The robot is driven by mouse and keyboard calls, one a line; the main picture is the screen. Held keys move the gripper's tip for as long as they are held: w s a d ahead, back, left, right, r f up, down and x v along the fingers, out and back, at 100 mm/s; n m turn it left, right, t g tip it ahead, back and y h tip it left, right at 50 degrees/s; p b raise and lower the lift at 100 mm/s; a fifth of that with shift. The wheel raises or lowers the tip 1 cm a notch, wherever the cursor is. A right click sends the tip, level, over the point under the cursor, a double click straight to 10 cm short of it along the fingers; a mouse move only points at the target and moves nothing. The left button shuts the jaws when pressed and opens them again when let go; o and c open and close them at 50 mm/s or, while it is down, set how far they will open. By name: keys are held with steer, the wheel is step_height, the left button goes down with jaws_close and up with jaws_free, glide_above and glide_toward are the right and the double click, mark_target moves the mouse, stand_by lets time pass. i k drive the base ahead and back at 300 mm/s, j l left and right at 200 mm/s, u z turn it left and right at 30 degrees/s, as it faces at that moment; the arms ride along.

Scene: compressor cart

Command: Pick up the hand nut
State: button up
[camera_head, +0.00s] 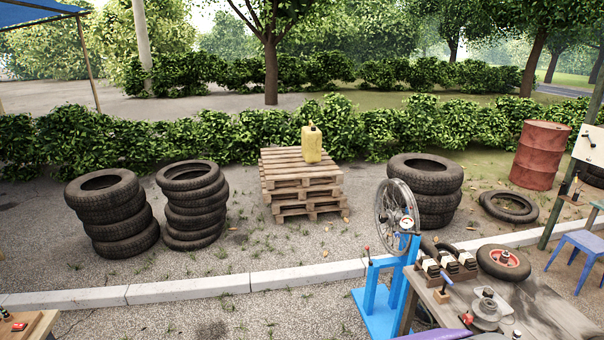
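I cannot make out a hand nut for certain. A small grey round metal part (487,309) with a raised hub lies on the near workbench (545,312) at the lower right; it may be the hand nut, but it is too small to tell. A blue wheel stand (376,300) with a spoked wheel rim (383,214) and a round gauge stands at the bench's left end. My gripper is not in view.
Beyond a kerb (203,286) are tyre stacks (111,212), pallets (303,182) and a red drum (540,155). Gravel left of the stand is clear.

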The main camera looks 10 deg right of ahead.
mark_target(488, 293)
steer(key=i+z, duration=0.45)
steer(key=i+j+z, duration=0.4)
steer(key=i, duration=0.2)
steer(key=i+j+z, duration=0.25)
steer(key=i+z, duration=0.2)
steer(key=i+j+z, duration=0.2)
steer(key=i+z, duration=0.2)
steer(key=i+j+z, duration=0.25)
steer(key=z, duration=0.2)
steer(key=i+j+z, duration=0.2)
steer(key=j+z, duration=0.2)
steer(key=i+j+z, duration=0.15)
steer(key=j+z, duration=0.3)
